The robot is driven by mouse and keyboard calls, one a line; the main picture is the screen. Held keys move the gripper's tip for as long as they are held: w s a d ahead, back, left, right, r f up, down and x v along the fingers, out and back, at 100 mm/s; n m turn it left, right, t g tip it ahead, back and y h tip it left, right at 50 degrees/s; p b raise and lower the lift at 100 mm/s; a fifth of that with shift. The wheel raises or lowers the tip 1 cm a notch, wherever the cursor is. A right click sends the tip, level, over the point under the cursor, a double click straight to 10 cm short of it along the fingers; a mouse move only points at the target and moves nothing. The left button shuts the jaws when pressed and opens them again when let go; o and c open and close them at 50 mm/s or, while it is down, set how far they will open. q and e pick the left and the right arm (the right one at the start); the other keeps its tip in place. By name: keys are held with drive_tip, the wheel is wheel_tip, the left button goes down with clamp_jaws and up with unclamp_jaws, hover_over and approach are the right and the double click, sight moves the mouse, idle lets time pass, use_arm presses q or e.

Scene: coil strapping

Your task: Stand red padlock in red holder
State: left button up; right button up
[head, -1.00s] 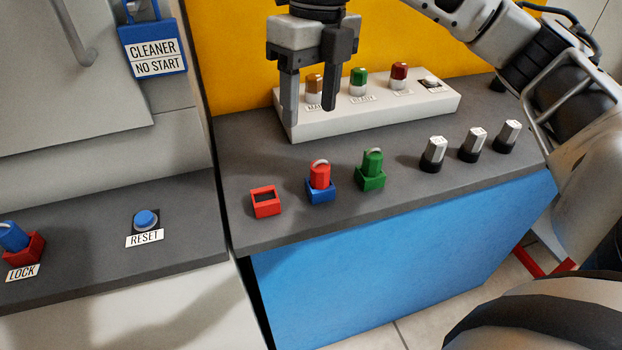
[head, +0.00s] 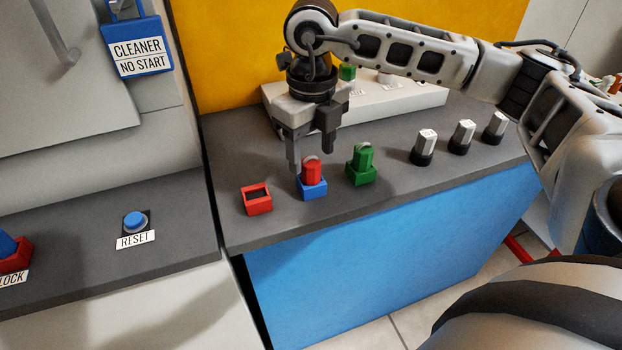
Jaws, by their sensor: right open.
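The red padlock (head: 311,173) stands upright in a blue holder (head: 312,190) on the dark counter. The red holder (head: 257,200) is empty and stands to the left of it, close to the counter's front edge. My right gripper (head: 311,160) points down over the red padlock. Its fingers are apart, one on the left of the padlock's top and one behind it; I cannot tell whether they touch it. My left gripper is not in view.
A green padlock (head: 363,158) stands in a green holder (head: 360,176) to the right. Several silver knobs (head: 462,137) stand further right. A white control box (head: 420,100) is behind. A blue reset button (head: 134,221) and another red holder (head: 14,257) are at left.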

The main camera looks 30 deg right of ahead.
sight(311, 161)
drive_tip(key=shift+w+f, duration=0.2)
drive_tip(key=shift+f, duration=1.4)
clamp_jaws()
drive_tip(key=shift+r, duration=0.1)
